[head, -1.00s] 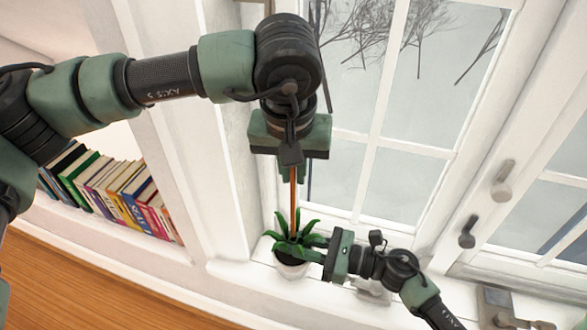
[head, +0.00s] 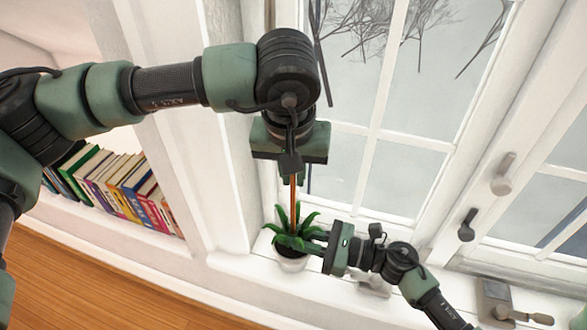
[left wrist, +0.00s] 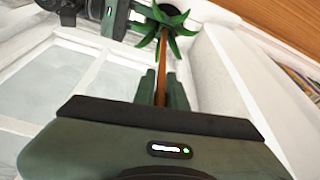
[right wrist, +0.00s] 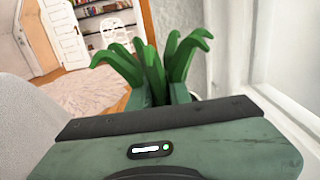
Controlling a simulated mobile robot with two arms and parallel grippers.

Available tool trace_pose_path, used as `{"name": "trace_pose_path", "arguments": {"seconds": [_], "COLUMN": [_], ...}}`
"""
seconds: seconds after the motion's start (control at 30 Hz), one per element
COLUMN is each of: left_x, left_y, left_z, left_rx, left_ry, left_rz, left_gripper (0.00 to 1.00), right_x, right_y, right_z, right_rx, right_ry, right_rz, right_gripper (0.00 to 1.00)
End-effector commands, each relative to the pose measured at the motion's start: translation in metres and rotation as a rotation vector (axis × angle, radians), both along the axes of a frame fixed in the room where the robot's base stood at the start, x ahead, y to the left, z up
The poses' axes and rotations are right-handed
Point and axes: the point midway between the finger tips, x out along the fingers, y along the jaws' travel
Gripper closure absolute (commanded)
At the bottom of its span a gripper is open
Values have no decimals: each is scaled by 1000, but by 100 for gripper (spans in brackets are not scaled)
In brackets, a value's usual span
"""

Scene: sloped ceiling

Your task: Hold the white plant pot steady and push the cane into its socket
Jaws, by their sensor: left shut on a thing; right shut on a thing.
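The white plant pot (head: 291,264) stands on the windowsill with a green spiky plant (head: 283,238) in it. The thin brown cane (head: 293,204) is near upright above the pot; its lower end goes in among the leaves. The socket is hidden by leaves. My left gripper (head: 292,180) is shut on the cane's upper part, above the pot; the cane also shows between its fingers in the left wrist view (left wrist: 161,62). My right gripper (head: 316,244) is shut on the pot from the right; leaves (right wrist: 155,66) hide its grip in the right wrist view.
A window with a white frame (head: 373,135) rises behind the sill (head: 335,290). Window handles (head: 467,226) stick out at the right. A metal object with a wooden handle (head: 510,312) lies at the lower right. A row of books (head: 120,187) stands at the left.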

Motion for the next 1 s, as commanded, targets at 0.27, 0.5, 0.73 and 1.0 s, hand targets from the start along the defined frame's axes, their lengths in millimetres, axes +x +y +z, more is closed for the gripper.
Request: {"name": "trace_pose_path", "arguments": {"seconds": [0.27,0.5,0.73,1.0], "left_x": [0,0,0,0], "left_y": [0,0,0,0], "left_z": [-7,-13,-19,-26], "left_rx": [0,0,0,0], "left_ry": [0,1,0,0], "left_rz": [0,0,-1,-1], "left_gripper": [100,100,100,100], "right_x": [-1,-1,-1,-1], "right_y": [0,0,0,0], "right_z": [-1,-1,-1,-1], "right_rx": [-1,-1,-1,-1], "right_ry": [1,1,1,1], "right_rz": [2,2,2,2], "right_gripper": [100,100,100,100]}}
